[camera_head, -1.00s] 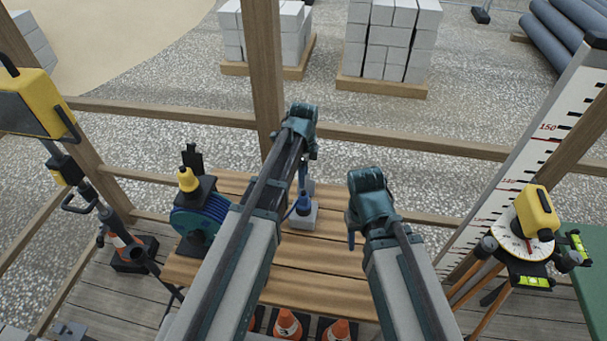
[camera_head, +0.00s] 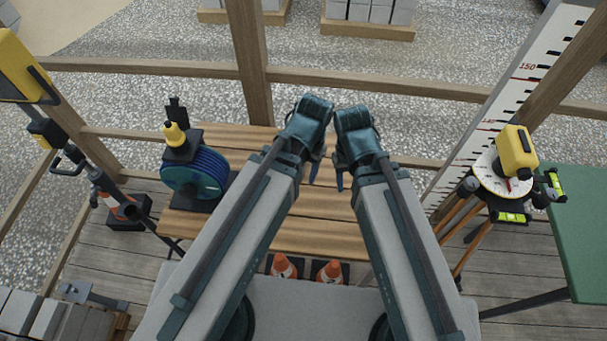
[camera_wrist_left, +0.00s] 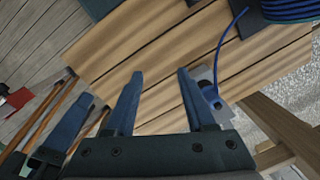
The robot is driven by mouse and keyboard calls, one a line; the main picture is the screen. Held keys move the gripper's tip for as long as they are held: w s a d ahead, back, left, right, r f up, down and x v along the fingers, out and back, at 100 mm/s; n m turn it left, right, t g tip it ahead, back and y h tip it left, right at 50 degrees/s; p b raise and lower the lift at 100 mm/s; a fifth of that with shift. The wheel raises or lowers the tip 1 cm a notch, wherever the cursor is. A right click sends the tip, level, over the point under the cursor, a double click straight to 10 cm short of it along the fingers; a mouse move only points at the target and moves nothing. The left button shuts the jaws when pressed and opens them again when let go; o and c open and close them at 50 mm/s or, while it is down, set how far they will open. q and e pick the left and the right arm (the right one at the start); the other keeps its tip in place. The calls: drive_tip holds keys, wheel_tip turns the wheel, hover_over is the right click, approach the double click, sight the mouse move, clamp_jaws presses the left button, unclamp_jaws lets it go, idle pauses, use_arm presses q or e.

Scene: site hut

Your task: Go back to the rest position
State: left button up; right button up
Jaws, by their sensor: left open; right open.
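My left gripper (camera_head: 316,170) points forward over the wooden bench in the head view. In the left wrist view its two fingers (camera_wrist_left: 160,78) are spread with nothing between them. My right gripper (camera_head: 341,181) is close beside it on the right, also over the bench. Its jaw gap is hard to make out in the head view, but it appears empty. Part of it also shows at the lower left of the left wrist view (camera_wrist_left: 70,120).
The wooden bench (camera_head: 290,240) bears a blue reel (camera_head: 195,172) at its left. A grey block (camera_wrist_left: 207,88) with a blue cord shows beyond my left fingers. A yellow instrument (camera_head: 517,152) on a tripod stands right, beside a green table (camera_head: 580,220). Traffic cones (camera_head: 283,266) stand below.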

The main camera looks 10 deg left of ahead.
use_arm(q)
drive_tip(key=shift+s+d+n, duration=0.1)
drive_tip(key=shift+s+n, duration=0.7)
drive_tip(key=shift+s, duration=0.15)
wheel_tip(320, 180, down, 7)
drive_tip(key=b, duration=0.6)
drive_tip(key=shift+r+b, duration=0.2)
drive_tip(key=shift+b, duration=0.1)
